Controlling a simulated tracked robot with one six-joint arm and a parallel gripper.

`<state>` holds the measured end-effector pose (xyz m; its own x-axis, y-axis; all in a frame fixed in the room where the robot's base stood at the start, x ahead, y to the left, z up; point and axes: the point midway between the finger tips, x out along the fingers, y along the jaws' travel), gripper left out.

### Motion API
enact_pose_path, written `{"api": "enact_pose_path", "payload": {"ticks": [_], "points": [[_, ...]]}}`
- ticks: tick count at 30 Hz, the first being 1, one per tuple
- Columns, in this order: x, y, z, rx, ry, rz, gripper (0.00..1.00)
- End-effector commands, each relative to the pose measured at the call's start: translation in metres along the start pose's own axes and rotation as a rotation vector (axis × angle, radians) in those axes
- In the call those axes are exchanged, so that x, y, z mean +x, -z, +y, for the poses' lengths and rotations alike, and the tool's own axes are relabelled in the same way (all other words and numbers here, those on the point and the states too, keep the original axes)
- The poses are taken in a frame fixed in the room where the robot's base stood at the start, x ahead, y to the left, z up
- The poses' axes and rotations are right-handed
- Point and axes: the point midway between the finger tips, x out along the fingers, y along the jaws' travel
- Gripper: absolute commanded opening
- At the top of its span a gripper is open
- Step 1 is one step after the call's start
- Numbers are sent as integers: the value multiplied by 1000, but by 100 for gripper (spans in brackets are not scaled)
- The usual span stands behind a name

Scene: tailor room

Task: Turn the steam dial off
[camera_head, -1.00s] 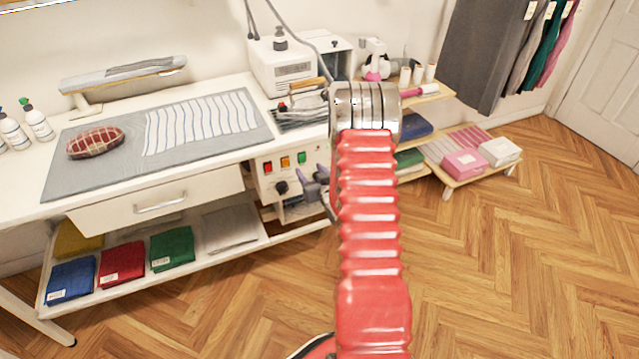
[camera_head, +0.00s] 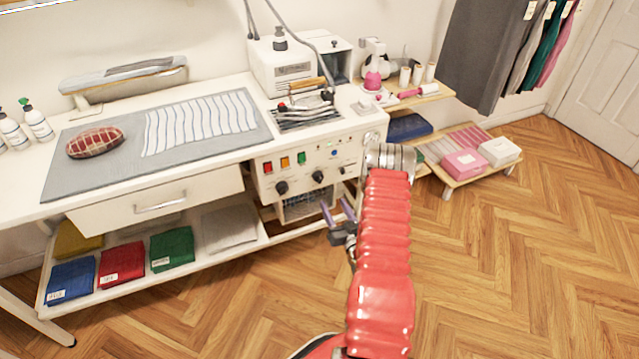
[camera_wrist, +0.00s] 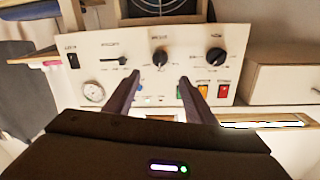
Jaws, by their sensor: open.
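The control panel (camera_head: 300,165) is on the front of the white steam unit. It carries a left black dial (camera_head: 281,187) and a middle black dial (camera_head: 319,176). In the wrist view, turned around, the middle dial (camera_wrist: 160,57) lies just beyond and between my fingertips, and the left dial (camera_wrist: 215,56) is to its right. A black lever-shaped knob (camera_wrist: 120,60) is to its left. The labels are too blurred to tell which is the steam dial. My gripper (camera_head: 336,207) is open and empty in front of the panel, below the middle dial; it shows in the wrist view (camera_wrist: 158,82).
Red, orange and green switches (camera_head: 285,162) and a round gauge (camera_wrist: 93,93) share the panel. An iron with a wooden handle (camera_head: 307,87) rests above it. A drawer (camera_head: 158,205) is to the left. The wood floor (camera_head: 500,270) to the right is clear.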

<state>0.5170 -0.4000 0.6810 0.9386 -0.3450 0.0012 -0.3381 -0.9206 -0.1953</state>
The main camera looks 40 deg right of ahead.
Motion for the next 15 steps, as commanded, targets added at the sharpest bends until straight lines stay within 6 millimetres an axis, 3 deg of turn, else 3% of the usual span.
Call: {"api": "enact_pose_path", "payload": {"ticks": [8,15], "points": [[7,0,-1,-2,1,-1,50],[34,0,-2,-2,3,0,50]]}}
